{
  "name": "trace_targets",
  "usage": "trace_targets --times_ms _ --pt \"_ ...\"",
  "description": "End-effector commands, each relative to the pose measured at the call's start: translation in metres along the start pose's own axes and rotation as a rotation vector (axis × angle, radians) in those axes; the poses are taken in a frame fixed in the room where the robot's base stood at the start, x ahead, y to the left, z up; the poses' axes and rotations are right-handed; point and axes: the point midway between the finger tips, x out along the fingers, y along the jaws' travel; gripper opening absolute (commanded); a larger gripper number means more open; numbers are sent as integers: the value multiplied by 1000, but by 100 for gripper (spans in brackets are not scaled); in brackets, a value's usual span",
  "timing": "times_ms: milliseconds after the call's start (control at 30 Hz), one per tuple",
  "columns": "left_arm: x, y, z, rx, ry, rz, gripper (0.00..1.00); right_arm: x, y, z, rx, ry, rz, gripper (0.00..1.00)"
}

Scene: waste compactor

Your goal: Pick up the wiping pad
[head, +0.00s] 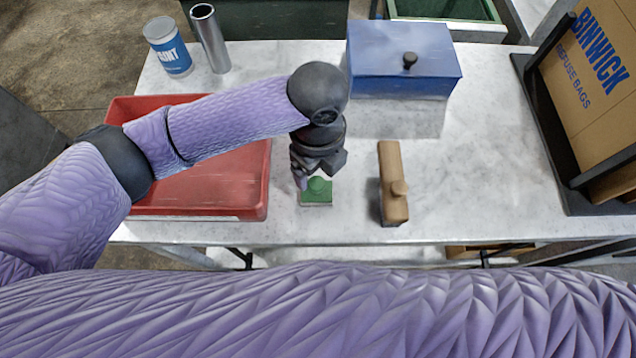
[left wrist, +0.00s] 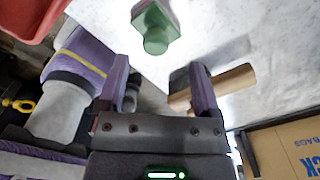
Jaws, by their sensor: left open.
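A small green wiping pad (head: 317,196) with a round green knob on top lies on the light stone table near its front edge. In the left wrist view the pad (left wrist: 158,25) is at the top, just beyond the fingers. My left gripper (head: 303,180) hangs just above and beside the pad, at its far left side in the head view. In the left wrist view its two fingers (left wrist: 160,80) are apart with nothing between them. It partly hides the pad's back edge. My right gripper is not in view.
A wooden block with a knob (head: 390,180) lies right of the pad. A red tray (head: 262,190) is on the left under my arm. A blue lidded box (head: 400,65), a paint can (head: 168,48) and a metal cylinder (head: 210,40) stand behind. A refuse-bag carton (head: 590,90) is at right.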

Motion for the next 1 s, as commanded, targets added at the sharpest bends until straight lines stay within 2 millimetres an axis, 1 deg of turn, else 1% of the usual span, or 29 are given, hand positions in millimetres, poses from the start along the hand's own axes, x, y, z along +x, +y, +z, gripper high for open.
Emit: trace_targets --times_ms 33,67,167,200,267,333,467,500,567,600,667,700,767,800,867,900,1000 --pt "10 1 0 -1 1 2 83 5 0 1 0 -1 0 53" --pt "14 2 -1 -1 1 2 83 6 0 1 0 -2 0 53" --pt "33 5 -3 -1 2 3 83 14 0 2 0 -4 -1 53" --pt "42 6 -3 -2 1 2 83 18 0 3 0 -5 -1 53" --pt "53 6 -3 -2 1 2 83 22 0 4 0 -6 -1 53" --pt "56 6 -3 -1 -1 -1 83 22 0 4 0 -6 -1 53" --pt "54 5 -3 -1 -1 -2 83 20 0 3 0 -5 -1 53" --pt "54 5 -3 -1 -1 -2 79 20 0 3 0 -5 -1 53" --pt "54 5 -3 -1 -1 -2 66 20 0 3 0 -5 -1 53" --pt "54 5 -3 -1 -1 -3 57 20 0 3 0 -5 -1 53" --pt "54 5 -3 -1 -1 -3 45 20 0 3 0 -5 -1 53" --pt "54 5 -3 -1 -1 -3 36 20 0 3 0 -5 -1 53" --pt "54 5 -3 -1 -1 -3 24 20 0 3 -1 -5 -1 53" --pt "54 5 -3 -1 -1 -3 15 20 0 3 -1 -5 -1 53" --pt "54 5 -3 -1 -1 -3 2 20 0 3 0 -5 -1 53" --pt "54 5 -3 -1 -1 -3 0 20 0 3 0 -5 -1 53" --pt "54 5 -3 -1 -1 -3 0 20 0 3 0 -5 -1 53"
